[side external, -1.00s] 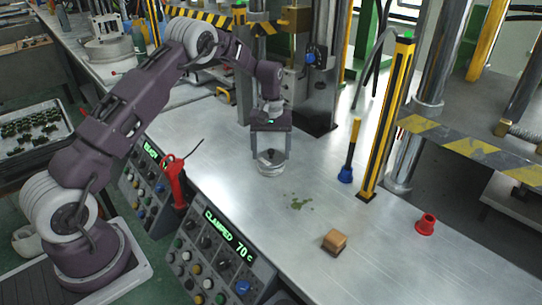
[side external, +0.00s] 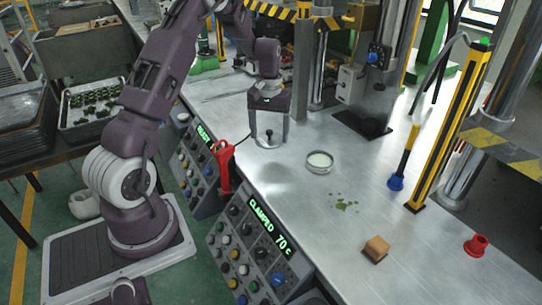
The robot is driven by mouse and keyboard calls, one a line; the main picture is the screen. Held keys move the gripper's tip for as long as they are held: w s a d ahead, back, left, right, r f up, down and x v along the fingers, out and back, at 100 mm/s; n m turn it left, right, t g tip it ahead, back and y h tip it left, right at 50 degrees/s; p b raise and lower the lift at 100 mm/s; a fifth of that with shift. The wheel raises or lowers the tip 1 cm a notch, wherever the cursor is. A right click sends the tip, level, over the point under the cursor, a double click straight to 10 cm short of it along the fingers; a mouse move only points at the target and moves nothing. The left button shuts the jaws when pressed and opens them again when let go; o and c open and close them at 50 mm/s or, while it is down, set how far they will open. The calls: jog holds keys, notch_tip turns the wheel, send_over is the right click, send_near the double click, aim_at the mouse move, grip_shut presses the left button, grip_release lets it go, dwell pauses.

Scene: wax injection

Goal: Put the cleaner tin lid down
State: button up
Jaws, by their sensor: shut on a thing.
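My gripper (side external: 270,141) is shut on the cleaner tin lid (side external: 268,143), a grey disc with a dark knob, seen between the two fingers. The lid is off the tin, to its upper left, and seems to hang a little above the metal table. A soft dark patch, perhaps its shadow, lies below it. The open cleaner tin (side external: 319,163), low, round and metallic with pale contents, stands on the table to the right of my gripper.
A green spill (side external: 343,203) and a tan block (side external: 376,249) lie to the right. A red-handled tool (side external: 223,165) is beside the control panels (side external: 258,250). Bare table surrounds the tin.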

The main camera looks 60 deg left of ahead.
aim_at(270, 159)
notch_tip(270, 159, down, 7)
jog(key=shift+f, duration=0.1)
jog(key=o, duration=1.4)
jog(key=shift+c, duration=0.2)
